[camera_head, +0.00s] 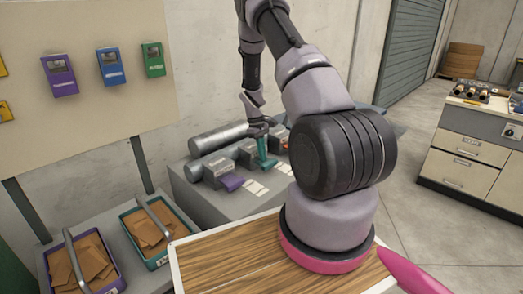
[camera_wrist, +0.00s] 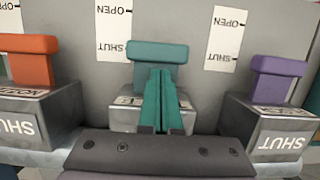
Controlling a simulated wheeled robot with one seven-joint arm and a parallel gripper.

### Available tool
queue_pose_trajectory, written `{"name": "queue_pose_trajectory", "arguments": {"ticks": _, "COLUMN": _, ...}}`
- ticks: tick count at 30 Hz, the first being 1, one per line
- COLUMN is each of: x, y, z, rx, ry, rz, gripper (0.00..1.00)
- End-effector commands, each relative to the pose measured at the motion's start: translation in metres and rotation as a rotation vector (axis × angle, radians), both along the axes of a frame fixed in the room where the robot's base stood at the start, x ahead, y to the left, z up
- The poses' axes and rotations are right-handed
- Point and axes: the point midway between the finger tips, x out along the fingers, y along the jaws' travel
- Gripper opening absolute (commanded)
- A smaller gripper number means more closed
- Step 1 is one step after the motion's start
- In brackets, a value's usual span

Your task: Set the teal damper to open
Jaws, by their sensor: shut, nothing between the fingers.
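The teal damper handle (camera_wrist: 157,51) is at the upper middle of the wrist view, between an orange handle and a purple one. It is level with the SHUT end of the label (camera_wrist: 225,38) beside it; OPEN is at the far end. My gripper (camera_wrist: 160,75) has teal fingers, shut together with nothing between them. Their tips overlap the near edge of the teal handle; I cannot tell whether they touch it. In the head view my gripper (camera_head: 264,150) is down at the damper row, and its teal fingers and the teal handle are hard to tell apart.
The orange handle (camera_wrist: 30,60) and purple handle (camera_wrist: 278,66) stand close on either side. Metal blocks marked SHUT (camera_wrist: 283,135) stand below the outer handles. Two bins (camera_head: 158,258) of brown pieces stand to the left.

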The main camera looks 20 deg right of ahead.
Motion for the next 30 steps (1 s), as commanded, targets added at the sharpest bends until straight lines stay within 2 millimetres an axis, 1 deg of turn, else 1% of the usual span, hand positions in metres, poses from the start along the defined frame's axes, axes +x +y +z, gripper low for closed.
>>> {"name": "queue_pose_trajectory", "arguments": {"ticks": 7, "x": 0.0, "y": 0.0, "z": 0.0, "rx": 0.0, "ry": 0.0, "rz": -0.001, "gripper": 0.0}}
{"name": "queue_pose_trajectory", "arguments": {"ticks": 9, "x": -0.003, "y": -0.001, "z": 0.0, "rx": 0.001, "ry": 0.0, "rz": -0.001, "gripper": 0.0}}
{"name": "queue_pose_trajectory", "arguments": {"ticks": 11, "x": -0.01, "y": -0.004, "z": 0.001, "rx": 0.0, "ry": 0.001, "rz": -0.003, "gripper": 0.0}}
{"name": "queue_pose_trajectory", "arguments": {"ticks": 15, "x": -0.038, "y": -0.014, "z": 0.001, "rx": 0.001, "ry": 0.003, "rz": -0.005, "gripper": 0.0}}
{"name": "queue_pose_trajectory", "arguments": {"ticks": 18, "x": -0.052, "y": -0.019, "z": 0.001, "rx": 0.0, "ry": 0.001, "rz": -0.002, "gripper": 0.0}}
{"name": "queue_pose_trajectory", "arguments": {"ticks": 20, "x": -0.057, "y": -0.021, "z": 0.001, "rx": 0.0, "ry": 0.001, "rz": -0.002, "gripper": 0.0}}
{"name": "queue_pose_trajectory", "arguments": {"ticks": 30, "x": -0.061, "y": -0.022, "z": 0.0, "rx": 0.0, "ry": 0.004, "rz": -0.002, "gripper": 0.0}}
